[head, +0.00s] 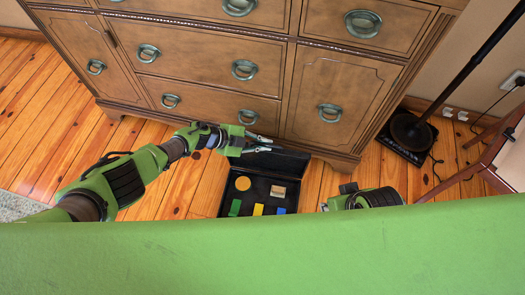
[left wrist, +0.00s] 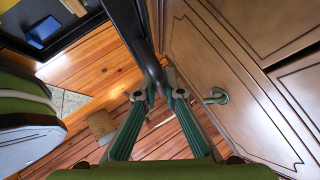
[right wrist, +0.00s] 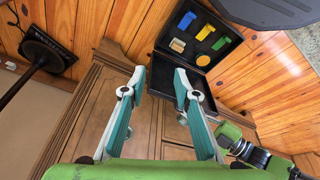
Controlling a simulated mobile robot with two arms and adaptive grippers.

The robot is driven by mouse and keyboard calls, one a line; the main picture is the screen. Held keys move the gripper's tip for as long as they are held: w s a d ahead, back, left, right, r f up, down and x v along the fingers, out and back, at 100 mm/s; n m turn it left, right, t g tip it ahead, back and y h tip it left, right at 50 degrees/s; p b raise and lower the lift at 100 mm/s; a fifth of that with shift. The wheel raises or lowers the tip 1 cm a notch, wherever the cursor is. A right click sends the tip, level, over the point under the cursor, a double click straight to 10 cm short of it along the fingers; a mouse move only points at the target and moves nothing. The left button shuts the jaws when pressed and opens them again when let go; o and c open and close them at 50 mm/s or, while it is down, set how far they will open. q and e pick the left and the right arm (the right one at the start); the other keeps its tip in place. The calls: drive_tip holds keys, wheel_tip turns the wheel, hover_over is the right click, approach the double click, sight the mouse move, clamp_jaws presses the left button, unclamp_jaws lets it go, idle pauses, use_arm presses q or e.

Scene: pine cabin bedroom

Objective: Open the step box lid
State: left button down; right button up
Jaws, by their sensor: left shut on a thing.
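The step box (head: 260,188) is a black case on the floor in front of the dresser. Its black lid (head: 288,163) stands raised on the dresser side, so the inside shows. My left gripper (head: 268,144) is shut on the lid's upper edge; the left wrist view shows the dark lid (left wrist: 154,60) between its fingertips (left wrist: 162,84). My right gripper (right wrist: 160,78) is open and empty, its fingers apart, with the box (right wrist: 216,54) beyond them in the right wrist view. In the head view its fingers are hidden; only part of the right arm shows.
In the box lie a round yellow piece (head: 243,184), a wooden block (head: 278,191) and small green, yellow and blue pieces. The wooden dresser (head: 200,103) stands close behind the lid. A black lamp base (head: 410,130) is at the right. Plank floor is clear at left.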

use_arm(q)
drive_tip(key=shift+w+d+r, duration=0.1)
drive_tip(key=shift+w+d, duration=0.05)
drive_tip(key=shift+w, duration=0.3)
use_arm(e)
drive_tip(key=shift+v, duration=0.75)
use_arm(q)
drive_tip(key=c, duration=2.1)
unclamp_jaws()
drive_tip(key=shift+c, duration=0.2)
drive_tip(key=shift+s, duration=0.1)
drive_tip(key=shift+a+r, duration=0.25)
drive_tip(key=shift+a, duration=0.3)
drive_tip(key=v, duration=1.1)
drive_tip(key=shift+d, duration=0.15)
